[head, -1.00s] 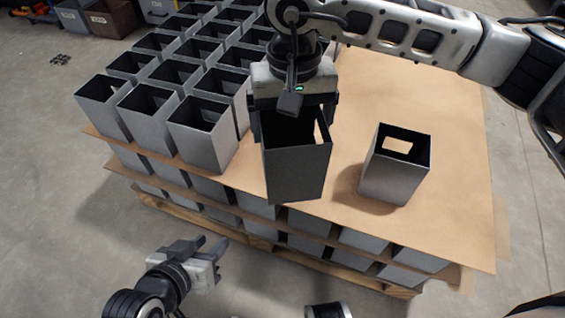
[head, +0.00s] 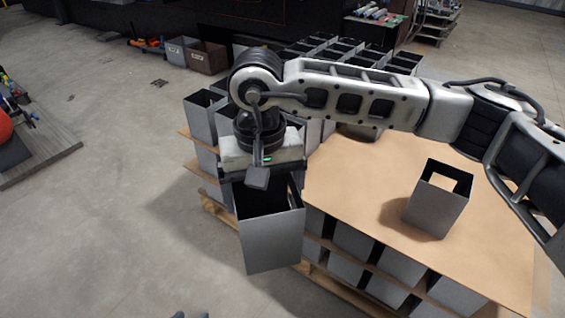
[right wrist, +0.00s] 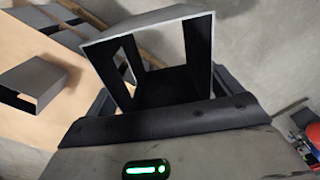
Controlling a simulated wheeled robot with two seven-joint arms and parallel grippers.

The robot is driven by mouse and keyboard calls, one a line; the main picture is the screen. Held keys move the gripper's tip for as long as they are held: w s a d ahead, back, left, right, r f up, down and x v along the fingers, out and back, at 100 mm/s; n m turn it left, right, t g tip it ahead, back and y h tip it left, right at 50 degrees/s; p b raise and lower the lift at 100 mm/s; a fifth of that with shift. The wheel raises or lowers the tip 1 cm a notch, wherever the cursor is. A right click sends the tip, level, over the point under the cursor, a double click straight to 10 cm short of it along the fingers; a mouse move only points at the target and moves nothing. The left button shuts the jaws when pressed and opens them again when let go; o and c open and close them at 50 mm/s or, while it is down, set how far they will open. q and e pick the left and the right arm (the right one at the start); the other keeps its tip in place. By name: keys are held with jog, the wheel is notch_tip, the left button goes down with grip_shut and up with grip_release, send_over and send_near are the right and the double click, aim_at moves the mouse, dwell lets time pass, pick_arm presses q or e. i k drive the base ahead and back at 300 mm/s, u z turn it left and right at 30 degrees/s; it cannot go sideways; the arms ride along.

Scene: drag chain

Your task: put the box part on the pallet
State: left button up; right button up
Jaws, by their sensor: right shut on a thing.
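My right gripper (head: 262,182) is shut on a grey, open-topped box part (head: 270,240) and holds it upright in the air at the near left edge of the stack. The held box part (right wrist: 140,26) also fills the middle of the right wrist view. The wooden pallet (head: 222,212) carries layers of box parts with brown sheets between them. Another box part (head: 437,205) stands alone on the top sheet (head: 345,195), to the right. Only the fingertips of my left gripper (head: 190,315) show at the bottom edge, apart and empty.
The sheet is bare around the lone box part. Open floor lies left. A low platform (head: 45,150) and bins (head: 207,58) are further off.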

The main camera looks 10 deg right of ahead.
aim_at(345, 155)
jog(key=u, duration=1.45)
jog(key=i, duration=1.6)
jog(key=z, duration=2.55)
jog(key=i, duration=1)
